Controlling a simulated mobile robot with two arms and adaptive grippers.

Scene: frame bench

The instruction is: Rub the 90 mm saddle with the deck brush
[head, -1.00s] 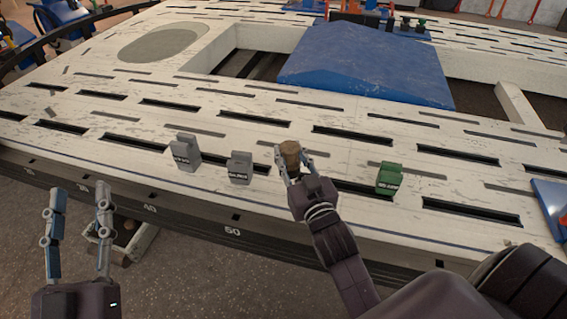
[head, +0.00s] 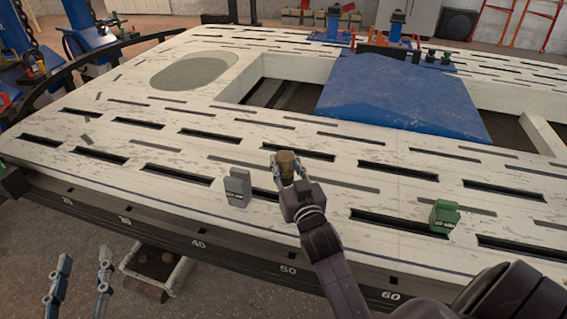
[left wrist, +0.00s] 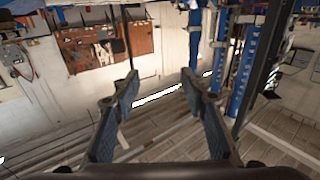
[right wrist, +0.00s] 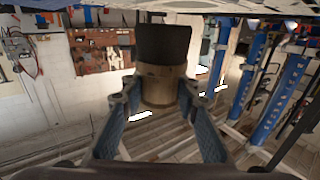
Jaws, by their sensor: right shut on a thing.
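My right gripper (head: 288,168) is shut on the deck brush (head: 287,158), a short brown wooden piece held upright above the slotted white bench. In the right wrist view the brush (right wrist: 158,85) shows a pale wooden part between the fingers and a dark part beyond. A grey saddle (head: 237,187) stands on the bench to the left of this gripper. A green saddle (head: 444,216) stands to the right. Their labels are too small to read. A second, shorter grey saddle is hidden, apparently behind my right gripper. My left gripper (head: 85,258) is open and empty, off the bench's front edge.
The white bench (head: 120,130) has many dark slots and a numbered front edge. A blue wedge-shaped cover (head: 400,100) lies beyond, beside a large frame opening. A round recess (head: 194,72) is at the back left. Small fixtures stand at the back.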

